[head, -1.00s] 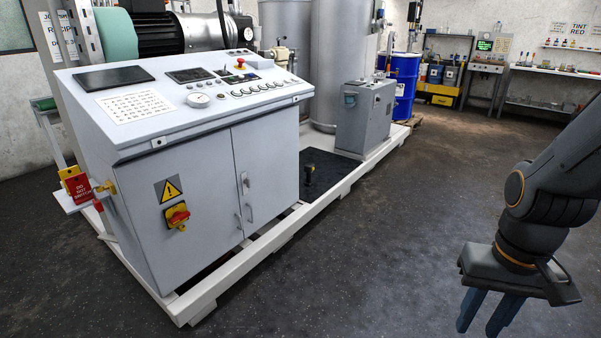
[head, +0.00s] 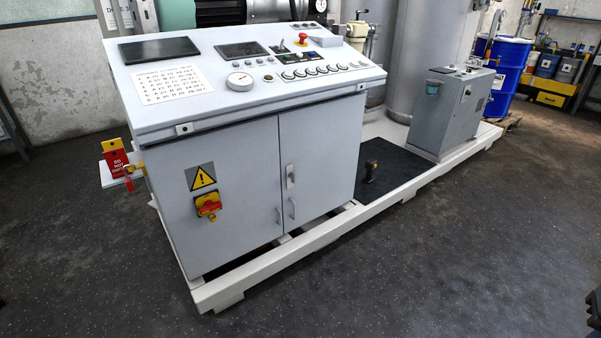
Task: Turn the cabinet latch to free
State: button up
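The grey control cabinet (head: 236,180) stands ahead of me with both front doors closed. The cabinet latch (head: 290,176) is a small metal plate with a handle near the top of the right door, beside the seam. It looks upright, but its exact setting is too small to tell. Two door pulls (head: 291,208) sit lower, one on each side of the seam. A red and yellow rotary switch (head: 208,206) is on the left door under a yellow warning sign (head: 202,177). My gripper is not in view; only a dark piece shows at the right edge.
A white skid frame (head: 262,268) runs along the cabinet's foot. A small dark post (head: 370,172) stands on a black mat right of the cabinet. A grey box unit (head: 452,112) and blue drum (head: 508,75) stand farther right. The floor in front (head: 420,270) is clear.

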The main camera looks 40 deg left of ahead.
aim_at(292, 175)
jog(key=u, duration=0.6)
jog(key=i, duration=0.9)
jog(key=u, duration=0.75)
